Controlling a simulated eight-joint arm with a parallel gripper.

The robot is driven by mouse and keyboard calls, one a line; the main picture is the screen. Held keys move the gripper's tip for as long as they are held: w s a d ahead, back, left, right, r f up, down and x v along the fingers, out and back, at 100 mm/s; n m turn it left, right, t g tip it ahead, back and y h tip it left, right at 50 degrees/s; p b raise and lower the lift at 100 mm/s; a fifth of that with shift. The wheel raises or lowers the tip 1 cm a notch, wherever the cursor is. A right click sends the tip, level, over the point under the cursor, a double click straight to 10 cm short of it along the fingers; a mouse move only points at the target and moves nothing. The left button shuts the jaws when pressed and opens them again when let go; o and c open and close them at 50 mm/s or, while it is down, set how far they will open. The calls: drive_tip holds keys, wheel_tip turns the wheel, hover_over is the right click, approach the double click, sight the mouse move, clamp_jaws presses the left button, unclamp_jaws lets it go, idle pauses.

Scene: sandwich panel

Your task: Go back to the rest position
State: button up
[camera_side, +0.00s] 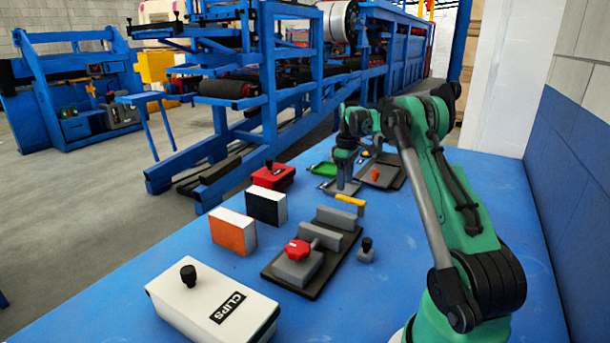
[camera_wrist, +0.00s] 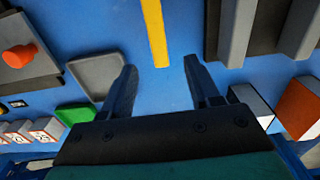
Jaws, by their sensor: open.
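My gripper (camera_side: 342,184) is at the far part of the blue table, low over the surface, between the green tray and the dark fixture with the orange knob. I cannot tell how high the fingertips are above the table.
Nearer stand a red box (camera_side: 273,176), black-white (camera_side: 267,206) and orange-white (camera_side: 233,231) blocks, a red-knobbed fixture (camera_side: 298,250) and a white CLIPS box (camera_side: 212,302). A wall (camera_side: 575,165) bounds the right.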

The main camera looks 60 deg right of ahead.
drive_tip(key=shift+r, duration=0.85)
drive_tip(key=shift+w+a+r, duration=0.1)
drive_tip(key=shift+a, duration=0.1)
drive_tip(key=w+a+r+t+h, duration=0.15)
drive_tip(key=a+r, duration=0.25)
drive_tip(key=a, duration=0.5)
drive_tip(key=w+a+r+t, duration=0.2)
drive_tip(key=a+r, duration=0.2)
drive_tip(key=a, duration=0.6)
drive_tip(key=s+a+f+t, duration=0.1)
drive_tip(key=s+a+t, duration=0.1)
drive_tip(key=a, duration=0.5)
drive_tip(key=s+a+f+t+y, duration=0.1)
drive_tip(key=s+a, duration=0.3)
drive_tip(key=a, duration=0.4)
drive_tip(key=shift+s+a+f+t, duration=0.25)
drive_tip(key=shift+s+f+t, duration=0.15)
drive_tip(key=shift+f, duration=0.35)
